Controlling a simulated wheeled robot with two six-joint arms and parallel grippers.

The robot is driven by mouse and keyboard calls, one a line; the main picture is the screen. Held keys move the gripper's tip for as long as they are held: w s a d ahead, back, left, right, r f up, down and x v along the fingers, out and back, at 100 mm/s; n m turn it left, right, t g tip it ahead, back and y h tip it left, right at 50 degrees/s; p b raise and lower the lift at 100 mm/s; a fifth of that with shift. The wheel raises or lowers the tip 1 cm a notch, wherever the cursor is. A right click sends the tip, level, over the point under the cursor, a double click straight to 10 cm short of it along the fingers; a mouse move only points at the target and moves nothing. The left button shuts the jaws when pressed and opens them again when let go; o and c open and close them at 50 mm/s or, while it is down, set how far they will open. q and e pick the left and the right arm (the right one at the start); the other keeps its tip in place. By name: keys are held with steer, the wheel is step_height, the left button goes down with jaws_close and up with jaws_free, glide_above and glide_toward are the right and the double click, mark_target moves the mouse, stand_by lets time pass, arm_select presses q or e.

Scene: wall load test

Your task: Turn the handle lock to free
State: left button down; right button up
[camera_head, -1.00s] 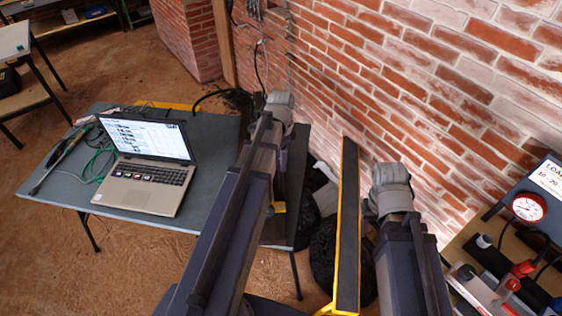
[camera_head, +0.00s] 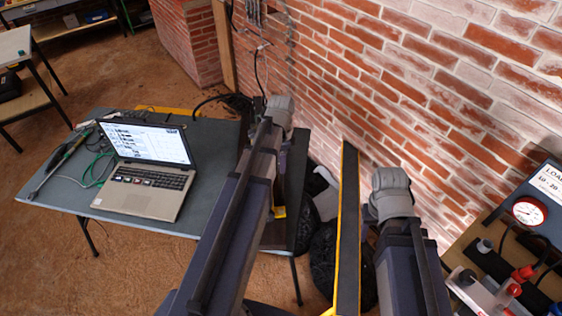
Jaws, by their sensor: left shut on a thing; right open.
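No handle lock can be made out in the head view. My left arm rises from the bottom centre and ends in a grey rounded part in front of the brick wall. My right arm stands to its right and ends in a similar grey part. I see no jaws or fingertips on either arm; both grippers are hidden. Whatever they hold or touch does not show.
A table with a laptop (camera_head: 150,165) and cables stands at left. A black beam with a yellow edge (camera_head: 347,240) stands between my arms, with dark round objects (camera_head: 325,255) beside it. A brick wall (camera_head: 440,110) fills the back. A dial gauge (camera_head: 529,211) and plugs are at right.

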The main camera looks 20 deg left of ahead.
arm_select(q)
steer(key=shift+n, duration=0.4)
steer(key=n, duration=1.3)
steer(key=shift+n, duration=2.2)
steer(key=shift+c, duration=2.2)
jaws_free()
